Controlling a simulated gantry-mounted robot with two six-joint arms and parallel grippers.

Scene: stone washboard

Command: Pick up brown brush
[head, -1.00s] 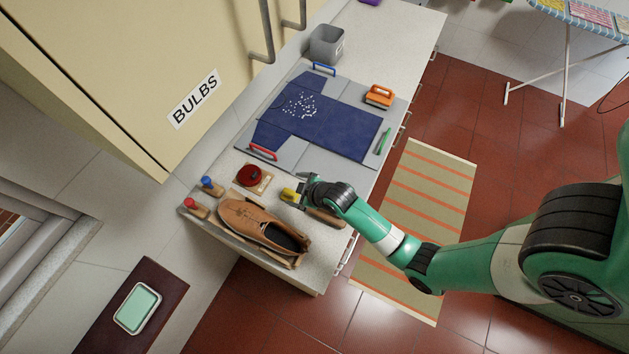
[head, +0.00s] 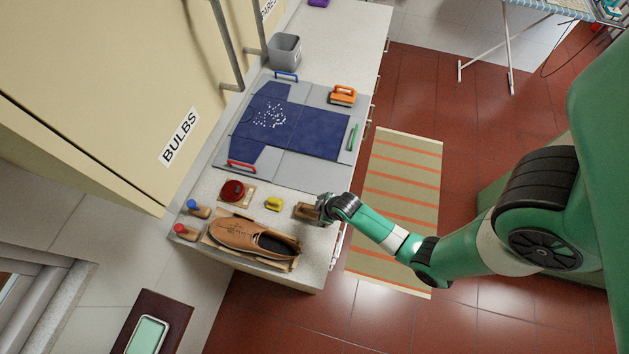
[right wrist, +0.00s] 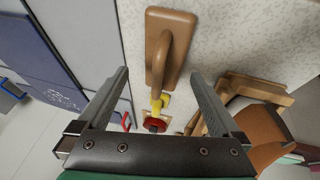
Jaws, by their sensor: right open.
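The brown brush (head: 307,211) lies on the counter near its front edge, right of a small yellow-topped item. My right gripper (head: 324,207) is at its right end and hides part of it. In the right wrist view the brown brush (right wrist: 178,62) shows a flat oblong body with a raised arched handle. There my right gripper (right wrist: 160,78) is open, with one finger on each side of the handle's line and nothing held. I cannot tell whether the fingers touch the brush. My left gripper is not in view.
The yellow item (head: 273,204), a red round item (head: 232,191) and a brown shoe (head: 240,236) are close by on the counter. A grey board with blue cloth (head: 315,135) lies behind them. An orange brush (head: 342,95) is at its far right corner.

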